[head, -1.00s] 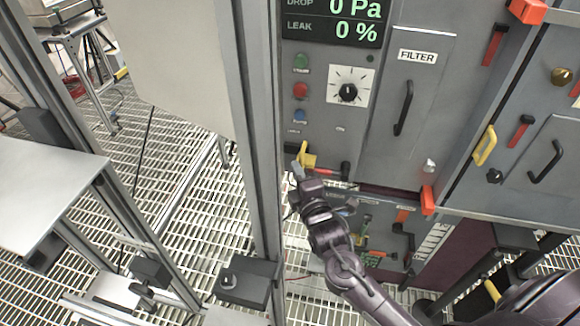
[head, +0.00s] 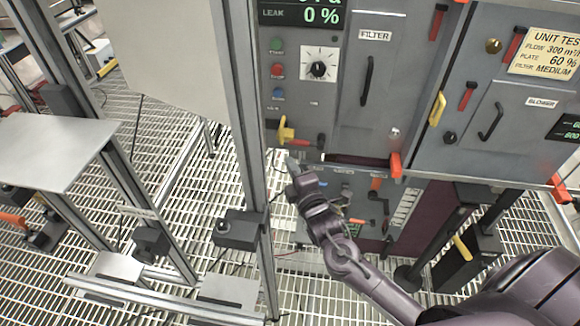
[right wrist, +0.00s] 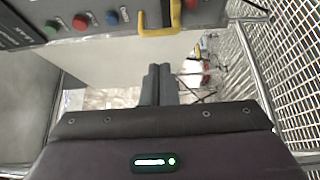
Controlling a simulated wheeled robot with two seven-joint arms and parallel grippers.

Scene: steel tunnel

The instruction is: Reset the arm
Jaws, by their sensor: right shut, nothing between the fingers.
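My right arm comes in from the lower right of the head view. Its gripper (head: 291,166) is in front of the lower edge of the grey control cabinet, a little below a yellow handle (head: 286,132). In the right wrist view the gripper's two dark fingers (right wrist: 157,84) are together with nothing between them. The yellow handle also shows in the right wrist view (right wrist: 160,31), beyond the fingertips. A gap appears between them, but I cannot tell how wide it is. My left gripper is not in view.
The cabinet carries a dial (head: 318,68), coloured buttons and a filter door (head: 368,85) with a black handle. A metal frame post (head: 243,110) stands just left of my right gripper. A grey table (head: 50,150) is at the left. Open grating floor (head: 175,190) lies between.

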